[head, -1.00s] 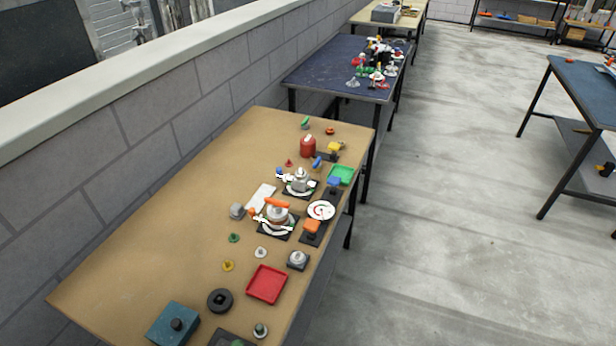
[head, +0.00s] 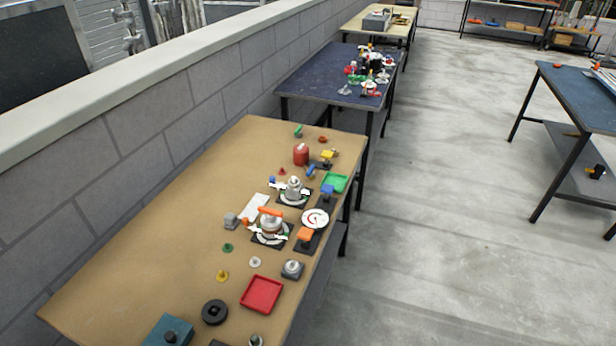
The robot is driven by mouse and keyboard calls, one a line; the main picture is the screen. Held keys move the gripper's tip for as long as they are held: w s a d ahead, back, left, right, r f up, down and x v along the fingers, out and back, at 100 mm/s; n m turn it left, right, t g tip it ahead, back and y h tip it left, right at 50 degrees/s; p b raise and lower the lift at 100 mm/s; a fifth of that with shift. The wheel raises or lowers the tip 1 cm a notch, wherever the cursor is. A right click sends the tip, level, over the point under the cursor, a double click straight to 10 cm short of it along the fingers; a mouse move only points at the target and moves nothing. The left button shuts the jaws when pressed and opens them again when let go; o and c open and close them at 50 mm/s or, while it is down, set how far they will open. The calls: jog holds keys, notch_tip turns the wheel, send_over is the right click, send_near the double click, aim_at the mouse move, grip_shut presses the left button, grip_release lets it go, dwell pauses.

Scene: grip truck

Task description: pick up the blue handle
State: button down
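Several small blue parts stand on the tan table (head: 150,240), and I cannot tell for sure which is the blue handle. A tilted blue piece (head: 311,171) is behind the green tray's left end. A blue block-shaped knob (head: 327,190) sits on a dark base just in front of the green tray. A tiny blue piece (head: 272,181) is left of a grey and white dial fixture (head: 293,189). All are small in the head view, and nothing is seen holding them. My gripper is not in view.
A green tray (head: 335,183), red tray (head: 262,294), red canister (head: 301,155), orange-handled fixture (head: 271,228), orange knob (head: 305,235) and black ring (head: 215,312) crowd the table's right side. Its left side is mostly bare. A grey block wall (head: 130,150) runs along the left.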

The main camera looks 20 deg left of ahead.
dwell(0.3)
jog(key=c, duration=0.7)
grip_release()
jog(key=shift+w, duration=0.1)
